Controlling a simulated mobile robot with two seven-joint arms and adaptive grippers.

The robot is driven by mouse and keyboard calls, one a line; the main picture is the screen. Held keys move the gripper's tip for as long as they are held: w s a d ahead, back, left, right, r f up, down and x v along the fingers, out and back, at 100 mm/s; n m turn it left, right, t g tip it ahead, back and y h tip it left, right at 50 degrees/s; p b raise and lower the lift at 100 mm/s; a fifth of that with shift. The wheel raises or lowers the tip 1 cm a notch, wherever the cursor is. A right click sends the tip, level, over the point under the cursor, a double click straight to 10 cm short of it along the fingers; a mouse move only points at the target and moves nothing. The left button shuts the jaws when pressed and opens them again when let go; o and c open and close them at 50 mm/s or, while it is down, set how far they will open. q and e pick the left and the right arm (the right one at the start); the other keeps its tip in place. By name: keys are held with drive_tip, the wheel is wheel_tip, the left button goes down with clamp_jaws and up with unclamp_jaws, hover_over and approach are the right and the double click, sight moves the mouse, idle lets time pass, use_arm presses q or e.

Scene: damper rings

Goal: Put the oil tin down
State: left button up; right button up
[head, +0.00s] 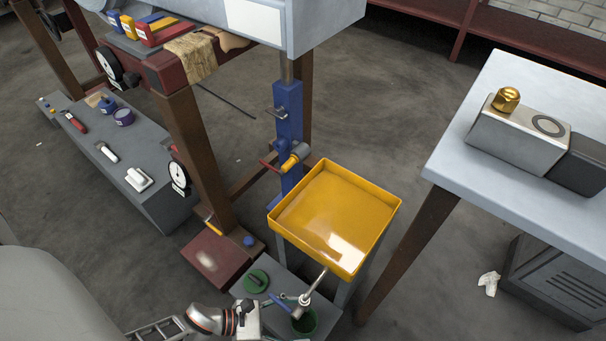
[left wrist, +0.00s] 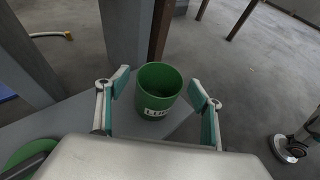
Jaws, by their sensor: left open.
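The oil tin is a green, open-topped cup with a white label, standing upright on a grey surface in the left wrist view (left wrist: 158,88). In the head view its green side (head: 305,321) shows at the bottom, partly hidden by my gripper. My left gripper (left wrist: 160,100) is open, with one teal-padded finger on each side of the tin and visible gaps between. It also shows in the head view (head: 294,304), above the low grey stand. My right gripper is in neither view.
The low grey stand (head: 273,263) also bears a green disc with a dark handle (head: 256,281). A yellow tray (head: 380,240) stands just behind, with a chrome rod (head: 317,284) near its front corner. A blue post (head: 289,115) rises farther back.

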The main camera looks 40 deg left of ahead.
use_arm(q)
drive_tip(key=v, duration=1)
clamp_jaws()
idle(1.2)
